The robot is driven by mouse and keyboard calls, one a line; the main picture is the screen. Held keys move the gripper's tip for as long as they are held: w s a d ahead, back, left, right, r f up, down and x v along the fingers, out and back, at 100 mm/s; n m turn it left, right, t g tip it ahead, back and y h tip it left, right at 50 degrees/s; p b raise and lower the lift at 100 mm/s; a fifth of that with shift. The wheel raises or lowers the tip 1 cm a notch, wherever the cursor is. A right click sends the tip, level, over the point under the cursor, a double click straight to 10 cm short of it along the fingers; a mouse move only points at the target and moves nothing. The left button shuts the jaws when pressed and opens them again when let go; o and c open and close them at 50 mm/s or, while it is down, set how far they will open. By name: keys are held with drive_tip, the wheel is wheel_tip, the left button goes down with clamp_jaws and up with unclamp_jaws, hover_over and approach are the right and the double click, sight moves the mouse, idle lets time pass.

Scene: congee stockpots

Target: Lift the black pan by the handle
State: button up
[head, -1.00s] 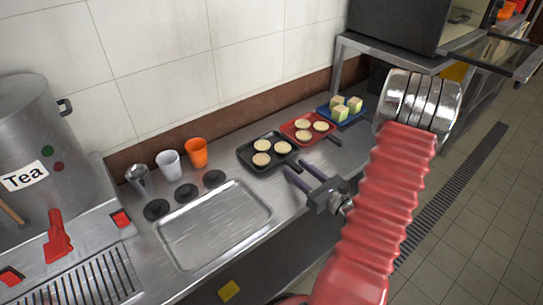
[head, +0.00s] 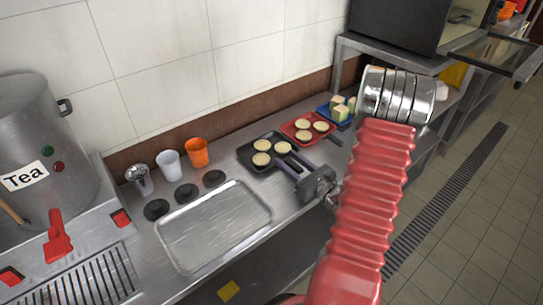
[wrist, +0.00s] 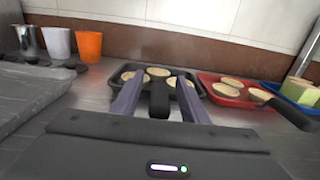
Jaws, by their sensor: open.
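The black pan (head: 247,154) sits on the steel counter with three pale round cakes in it. It also shows in the wrist view (wrist: 113,80), where its black handle (wrist: 159,100) points toward me. My gripper (head: 288,162) is open at the pan's near right side. In the wrist view its two purple fingers (wrist: 158,92) stand on either side of the handle, with a gap visible on each side. In the head view the fingers and gripper body hide most of the handle.
A red pan (head: 291,132) with round cakes stands close to the right, its handle also pointing out. A blue tray (head: 323,112) with cubes lies beyond it. A shallow metal tray (head: 213,225), an orange cup (head: 197,153) and a white cup (head: 168,165) are to the left.

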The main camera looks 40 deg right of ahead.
drive_tip(key=shift+c, duration=0.5)
clamp_jaws()
